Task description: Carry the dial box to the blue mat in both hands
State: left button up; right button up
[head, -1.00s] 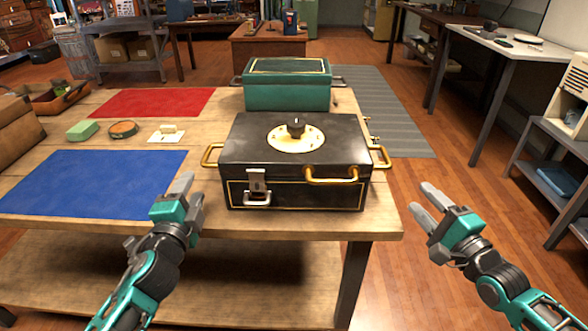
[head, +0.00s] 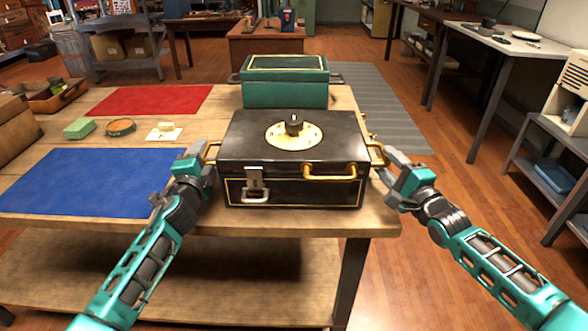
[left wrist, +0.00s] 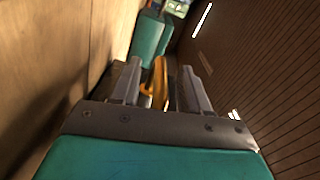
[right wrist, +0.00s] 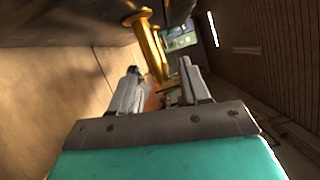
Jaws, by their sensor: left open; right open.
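The dial box (head: 240,150) is black with gold trim, a round dial on its lid, a front latch and a brass handle on each side. It stands on the wooden table. The blue mat (head: 85,182) lies flat to its left. My left gripper (head: 205,155) is open at the left handle; in the left wrist view the brass handle (left wrist: 158,80) shows between its fingers. My right gripper (head: 388,158) is open at the right handle; in the right wrist view that handle (right wrist: 152,50) stands partly between and beyond the fingers. Neither gripper is closed on a handle.
A green box (head: 285,90) stands right behind the dial box. A red mat (head: 155,100), a green block (head: 79,128), a round tin (head: 121,127) and a small card with a yellow piece (head: 164,133) lie at the left. The table's right edge is close to the dial box.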

pick_arm(q)
jog(key=shift+w, duration=0.5)
pick_arm(e)
jog(key=shift+w+a, duration=0.25)
jog(key=shift+w, duration=0.2)
pick_arm(q)
jog(key=shift+c, duration=0.2)
pick_arm(e)
jog(key=shift+c, duration=0.2)
pick_arm(q)
grip_shut()
pick_arm(e)
grip_shut()
pick_arm(q)
jog(key=shift+r, duration=0.15)
pick_arm(e)
jog(key=shift+d, duration=0.1)
pick_arm(q)
jog(key=shift+w+r, duration=0.1)
jog(key=shift+r, duration=0.1)
pick_arm(e)
jog(key=shift+w+r, duration=0.1)
jog(key=shift+r, duration=0.2)
